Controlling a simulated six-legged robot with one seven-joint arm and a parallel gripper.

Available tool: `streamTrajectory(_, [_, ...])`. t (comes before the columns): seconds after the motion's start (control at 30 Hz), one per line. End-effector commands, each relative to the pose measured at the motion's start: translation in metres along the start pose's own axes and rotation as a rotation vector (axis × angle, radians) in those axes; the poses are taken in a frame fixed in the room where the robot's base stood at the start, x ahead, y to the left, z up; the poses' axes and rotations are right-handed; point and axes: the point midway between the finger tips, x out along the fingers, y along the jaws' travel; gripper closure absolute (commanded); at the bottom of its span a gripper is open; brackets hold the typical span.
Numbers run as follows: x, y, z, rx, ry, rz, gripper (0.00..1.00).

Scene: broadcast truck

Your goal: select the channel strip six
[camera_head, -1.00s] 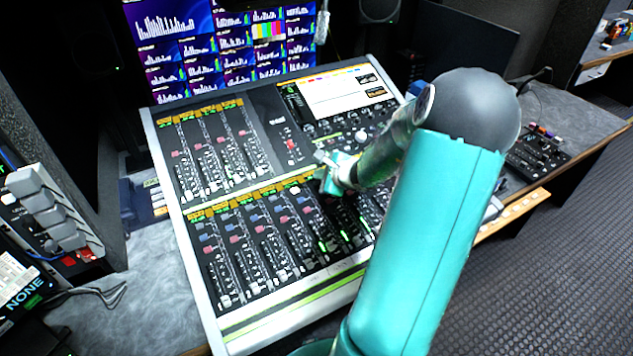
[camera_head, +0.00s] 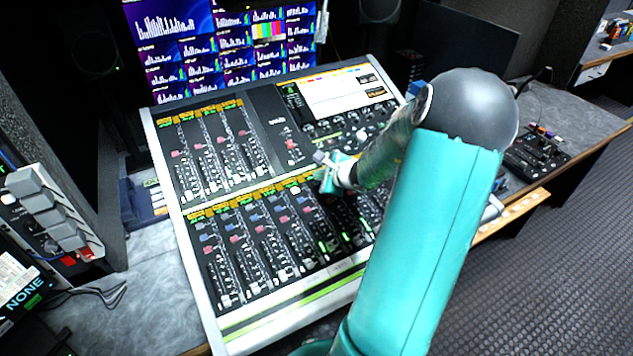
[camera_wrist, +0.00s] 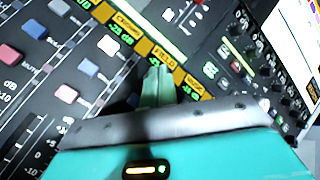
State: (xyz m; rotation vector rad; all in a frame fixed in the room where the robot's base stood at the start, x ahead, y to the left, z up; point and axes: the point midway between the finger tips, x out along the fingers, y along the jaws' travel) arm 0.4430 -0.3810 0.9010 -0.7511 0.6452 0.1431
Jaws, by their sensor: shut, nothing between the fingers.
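The mixing console (camera_head: 272,333) fills the middle of the head view, with an upper-left bank and a longer lower bank of channel strips. My gripper (camera_head: 326,172) is over the right part of the lower bank, near its yellow label row (camera_head: 262,190). In the wrist view my gripper (camera_wrist: 157,72) is shut and empty, its tips over or at the FIELD label (camera_wrist: 165,60). The CROWD label (camera_wrist: 126,25) and MUSIC label (camera_wrist: 195,88) lie to either side. Strip numbers are not legible, and my gripper hides the area under it. Contact cannot be told.
A console screen (camera_head: 335,92) and knobs lie beyond my gripper. Monitors (camera_head: 220,50) stand behind. A pale button (camera_wrist: 110,46), a pink button (camera_wrist: 67,93) and a blue-grey button (camera_wrist: 88,68) show left of my fingers. A small control panel (camera_head: 535,150) stands at right.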

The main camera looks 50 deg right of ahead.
Motion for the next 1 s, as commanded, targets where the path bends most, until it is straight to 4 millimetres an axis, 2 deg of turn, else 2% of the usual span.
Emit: streamTrajectory(1.0, [0.0079,0.0056,-0.0054,0.002,-0.001,0.000,1.00])
